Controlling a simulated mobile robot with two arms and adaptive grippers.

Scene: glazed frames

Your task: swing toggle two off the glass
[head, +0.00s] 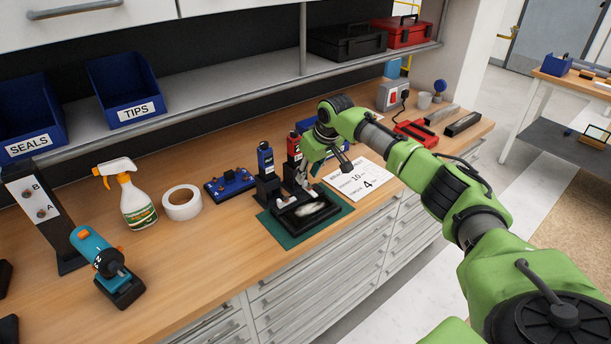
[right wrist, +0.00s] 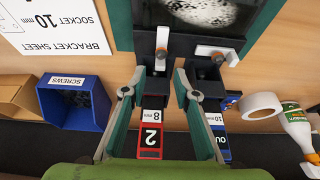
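The glazed frame (head: 276,226) lies on a green mat (head: 282,236), with a pale mottled pane (right wrist: 200,12). Another pale lever (right wrist: 215,51) lies more sideways at the frame's edge, above the blue "10 mm" label (right wrist: 218,135). My right gripper (right wrist: 160,76) is open and empty, its fingers either side of toggle two's block. Contact cannot be told. My left gripper is out of view.
A printed sheet (head: 358,180) lies right of the frame. A tape roll (head: 182,203), a spray bottle (head: 137,203) and a blue tray (head: 230,184) stand to the left. A SCREWS bin (right wrist: 75,104) is near the gripper.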

